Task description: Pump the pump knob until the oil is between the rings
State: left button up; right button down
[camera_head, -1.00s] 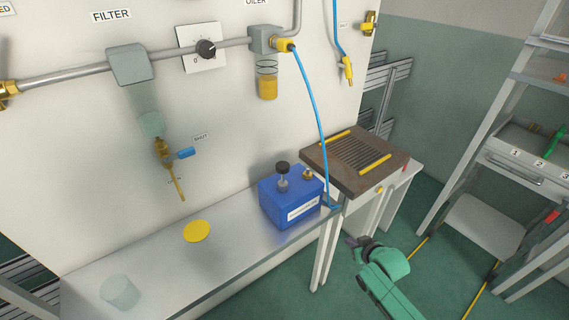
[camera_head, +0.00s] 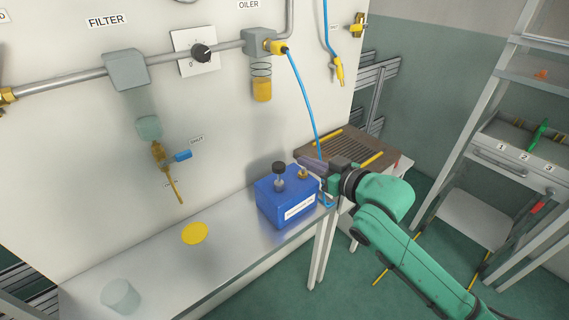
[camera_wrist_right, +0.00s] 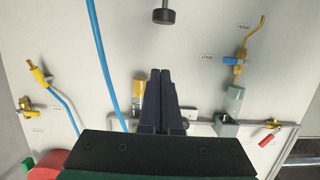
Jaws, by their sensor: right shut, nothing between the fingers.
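The blue pump box (camera_head: 286,199) stands on the bench, with the black pump knob (camera_head: 279,168) raised on a stem on its top. The oiler's clear glass (camera_head: 262,68) hangs under the pipe at upper centre. Amber oil (camera_head: 262,90) fills its lower part, and its top appears just below the dark rings. My right gripper (camera_head: 303,165) is shut and empty, just right of the knob and apart from it. In the right wrist view its dark fingers (camera_wrist_right: 160,80) are together, with the knob (camera_wrist_right: 163,16) beyond at the top. My left gripper is not in view.
A blue hose (camera_head: 305,95) runs from the oiler down behind my right gripper. A brown slatted tray (camera_head: 318,143) lies behind my wrist.

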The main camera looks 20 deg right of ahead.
jog(key=p, duration=0.3)
send_over(279, 168)
jog(key=s+d, duration=0.1)
jog(key=d, duration=0.1)
jog(key=f, duration=0.6)
jog(key=shift+s+a+f, duration=0.1)
jog(key=shift+a+f, duration=0.05)
jog(key=shift+a, duration=0.2)
